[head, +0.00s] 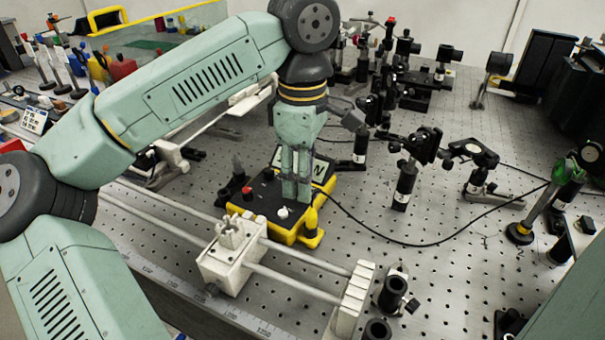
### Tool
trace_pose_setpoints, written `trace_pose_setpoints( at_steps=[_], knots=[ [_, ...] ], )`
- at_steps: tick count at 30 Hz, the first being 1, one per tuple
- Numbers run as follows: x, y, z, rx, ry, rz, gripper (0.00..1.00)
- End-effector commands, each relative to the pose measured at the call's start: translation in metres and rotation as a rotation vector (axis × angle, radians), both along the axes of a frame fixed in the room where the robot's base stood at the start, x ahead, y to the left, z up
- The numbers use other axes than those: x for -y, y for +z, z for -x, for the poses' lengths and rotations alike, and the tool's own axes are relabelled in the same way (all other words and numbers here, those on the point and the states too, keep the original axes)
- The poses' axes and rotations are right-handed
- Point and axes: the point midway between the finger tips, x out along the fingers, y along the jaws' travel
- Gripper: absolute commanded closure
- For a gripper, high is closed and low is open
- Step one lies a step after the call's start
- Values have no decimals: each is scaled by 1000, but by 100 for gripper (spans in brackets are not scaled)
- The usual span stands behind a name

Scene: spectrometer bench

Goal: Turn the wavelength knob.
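A low black control box with yellow edges (262,212) sits on the perforated bench near the middle of the head view. On its top are a red button (246,191) and a small white knob (283,212). I cannot read any label that tells which control is the wavelength knob. My gripper (296,197) points straight down over the right part of the box, just behind the white knob. Its fingers are close together, with at most a narrow gap. They hide the box top behind them, so I cannot see whether they hold or touch anything.
A rail with a white carriage (228,262) runs in front of the box and ends at a white block (354,300). Black optical mounts (405,185) stand to the right. A black cable (400,243) curves across the bench. Bare bench lies right of the box.

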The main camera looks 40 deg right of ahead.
Motion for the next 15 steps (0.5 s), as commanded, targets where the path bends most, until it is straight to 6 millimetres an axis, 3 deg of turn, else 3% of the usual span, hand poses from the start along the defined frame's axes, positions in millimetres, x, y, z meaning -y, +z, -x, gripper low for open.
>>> trace_pose_setpoints(
  at_steps=[5, 15],
  knots=[
    [1, 24, 0, 3, 0, 1, 64],
    [0, 94, 0, 5, 3, 0, 64]
  ],
)
